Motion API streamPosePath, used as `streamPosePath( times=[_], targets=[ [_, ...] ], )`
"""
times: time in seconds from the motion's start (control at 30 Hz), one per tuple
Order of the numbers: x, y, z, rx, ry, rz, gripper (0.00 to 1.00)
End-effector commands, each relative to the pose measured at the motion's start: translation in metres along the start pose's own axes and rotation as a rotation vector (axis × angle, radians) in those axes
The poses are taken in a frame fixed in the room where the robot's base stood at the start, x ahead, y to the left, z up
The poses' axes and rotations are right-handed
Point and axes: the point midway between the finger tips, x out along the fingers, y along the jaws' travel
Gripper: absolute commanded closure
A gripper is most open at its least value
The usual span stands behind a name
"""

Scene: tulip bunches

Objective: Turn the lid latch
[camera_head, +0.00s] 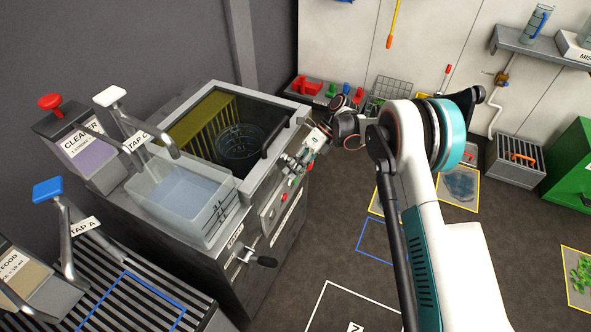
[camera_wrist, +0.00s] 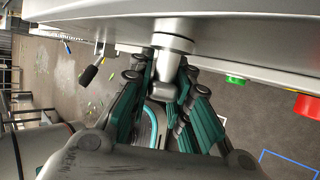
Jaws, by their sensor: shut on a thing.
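The lid latch (camera_wrist: 174,46) is a silver metal stem with a collar, standing out from the pale front of the machine in the wrist view. My gripper (camera_wrist: 168,72) has its teal-sided fingers on either side of the stem's end and is shut on it. In the head view my gripper (camera_head: 292,160) is at the front upper edge of the grey machine (camera_head: 228,240), and it hides the latch there. The machine's top (camera_head: 215,125) shows a dark interior with a yellowish side and a round basket. A black handle bar (camera_head: 276,138) lies near its front edge.
A red button (camera_head: 284,197) is just below my gripper; green (camera_wrist: 235,80) and red buttons show beside it in the wrist view. A black-knobbed lever (camera_head: 262,261) sticks out lower down. A clear water tub (camera_head: 180,195) stands left. Open floor (camera_head: 300,285) lies in front.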

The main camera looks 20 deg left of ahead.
Motion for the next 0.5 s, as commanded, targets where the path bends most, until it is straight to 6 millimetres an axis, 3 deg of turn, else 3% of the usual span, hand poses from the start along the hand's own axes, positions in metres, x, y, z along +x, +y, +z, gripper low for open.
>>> streamPosePath(
  times=[0.5],
  targets=[
    [-0.0008, 0.0012, 0.0003, 0.023, -0.002, 0.052, 1.00]
  ],
)
